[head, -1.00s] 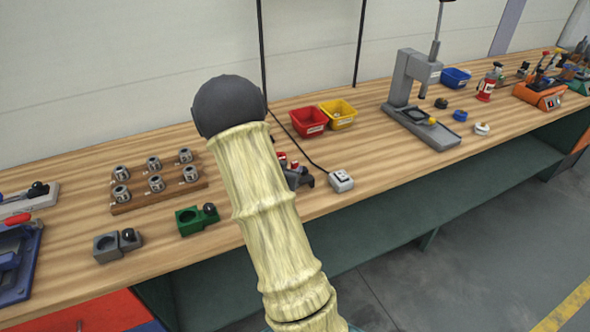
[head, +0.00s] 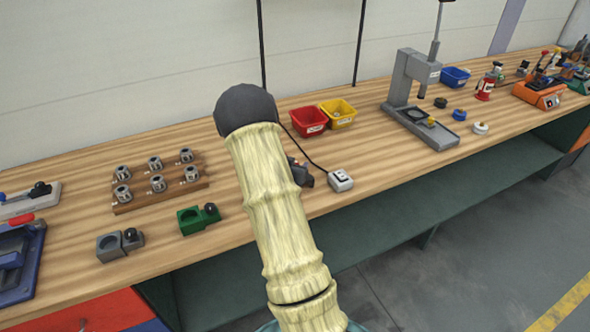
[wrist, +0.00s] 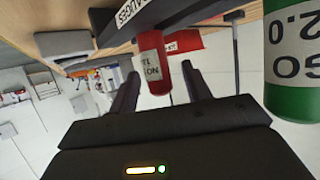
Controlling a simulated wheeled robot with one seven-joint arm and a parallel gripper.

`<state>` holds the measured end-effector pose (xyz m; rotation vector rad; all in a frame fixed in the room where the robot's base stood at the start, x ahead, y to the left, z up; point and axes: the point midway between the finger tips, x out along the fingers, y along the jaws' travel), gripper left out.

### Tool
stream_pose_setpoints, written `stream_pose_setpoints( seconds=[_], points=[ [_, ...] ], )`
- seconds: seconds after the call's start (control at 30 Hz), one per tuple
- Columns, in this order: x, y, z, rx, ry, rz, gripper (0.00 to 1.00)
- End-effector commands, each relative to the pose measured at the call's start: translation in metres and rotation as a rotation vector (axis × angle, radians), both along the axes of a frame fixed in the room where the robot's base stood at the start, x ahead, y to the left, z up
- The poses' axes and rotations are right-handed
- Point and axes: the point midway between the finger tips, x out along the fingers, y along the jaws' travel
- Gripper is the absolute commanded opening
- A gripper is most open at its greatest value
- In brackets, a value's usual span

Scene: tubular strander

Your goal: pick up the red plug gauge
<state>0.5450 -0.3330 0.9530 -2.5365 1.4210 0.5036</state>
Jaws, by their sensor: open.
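The red plug gauge (wrist: 153,80), a red cylinder with a white label, shows in the wrist view. My gripper (wrist: 160,66) is open. Its two dark fingers stand on either side of the red gauge, with a gap at each side. A green cylinder (wrist: 292,100) with a white label is close by at the right of the wrist view. A dark stand (wrist: 160,18) with a "GAUGES" label runs above them. In the head view my arm hides the gauge and my gripper; only part of a dark stand (head: 301,173) shows beside the arm.
On the wooden bench are a red bin (head: 309,121) and a yellow bin (head: 338,114) behind, and a white box with a cable (head: 340,180) at right. A green block (head: 197,219) and a wooden rack of metal parts (head: 160,190) lie left. A grey press (head: 412,80) stands further right.

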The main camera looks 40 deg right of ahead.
Motion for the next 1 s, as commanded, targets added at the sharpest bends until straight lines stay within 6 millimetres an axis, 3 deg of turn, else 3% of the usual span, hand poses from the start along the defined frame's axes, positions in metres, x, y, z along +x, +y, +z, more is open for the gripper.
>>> stream_pose_setpoints(
  seconds=[0.4,0.67,1.0],
  points=[
    [-0.0002,0.0006,-0.0002,0.001,0.001,0.000,0.48],
    [-0.0001,0.0008,-0.0001,0.001,0.001,0.000,0.00],
    [0.0002,0.0006,0.0044,-0.001,-0.001,0.001,0.00]
  ],
)
